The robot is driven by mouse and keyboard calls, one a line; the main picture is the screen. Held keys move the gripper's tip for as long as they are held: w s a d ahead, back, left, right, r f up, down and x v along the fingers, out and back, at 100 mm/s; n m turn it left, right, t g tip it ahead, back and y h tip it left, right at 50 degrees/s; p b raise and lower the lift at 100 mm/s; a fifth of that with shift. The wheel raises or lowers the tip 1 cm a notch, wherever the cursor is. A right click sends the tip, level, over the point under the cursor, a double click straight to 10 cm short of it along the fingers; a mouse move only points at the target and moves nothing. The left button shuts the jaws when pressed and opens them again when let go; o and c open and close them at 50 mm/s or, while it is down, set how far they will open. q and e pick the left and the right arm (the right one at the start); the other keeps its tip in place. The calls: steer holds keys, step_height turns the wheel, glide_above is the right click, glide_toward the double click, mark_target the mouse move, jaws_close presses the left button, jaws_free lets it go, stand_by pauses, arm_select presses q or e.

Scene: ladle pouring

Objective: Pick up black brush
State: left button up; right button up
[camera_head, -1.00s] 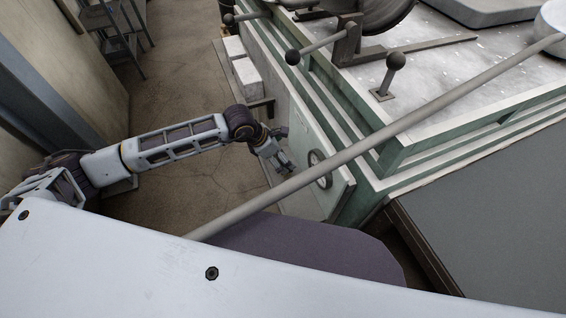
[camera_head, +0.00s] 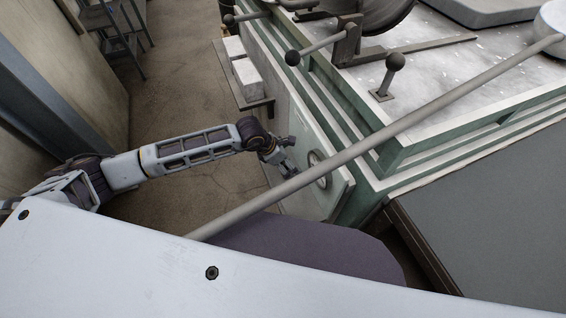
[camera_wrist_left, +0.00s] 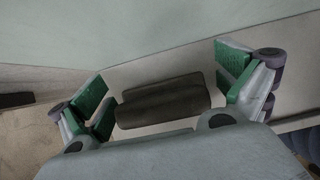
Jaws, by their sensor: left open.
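A dark brush-like block (camera_wrist_left: 163,100), blackish brown, lies between the fingers of my left gripper in the left wrist view. My left gripper (camera_head: 285,158) is by the front of the green and white cabinet in the head view. Its fingers, with green pads, are spread wide in the left wrist view (camera_wrist_left: 163,86). A gap shows on each side of the block, so it is not gripped. The block cannot be made out in the head view. My right gripper is not in view.
A long grey rod (camera_head: 380,138) crosses above the cabinet (camera_head: 450,140), close to my left gripper. A round dial (camera_head: 318,168) sits on the cabinet front. Ball-topped levers (camera_head: 394,62) stand on top. A pale box (camera_head: 248,78) is beside the cabinet.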

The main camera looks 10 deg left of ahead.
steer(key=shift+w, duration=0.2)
arm_select(q)
steer(key=c, duration=1.1)
steer(key=shift+c, duration=0.2)
steer(key=shift+r, duration=0.1)
steer(key=shift+a+r, duration=0.2)
steer(key=shift+r, duration=0.2)
step_height(320, 180, up, 6)
steer(key=shift+s+a, duration=0.25)
steer(key=shift+a, duration=0.05)
steer(key=s+a+b, duration=0.1)
steer(key=s+a, duration=0.9)
steer(key=a, duration=0.5)
steer(key=shift+s+a+b, duration=0.3)
steer(key=shift+b, duration=0.05)
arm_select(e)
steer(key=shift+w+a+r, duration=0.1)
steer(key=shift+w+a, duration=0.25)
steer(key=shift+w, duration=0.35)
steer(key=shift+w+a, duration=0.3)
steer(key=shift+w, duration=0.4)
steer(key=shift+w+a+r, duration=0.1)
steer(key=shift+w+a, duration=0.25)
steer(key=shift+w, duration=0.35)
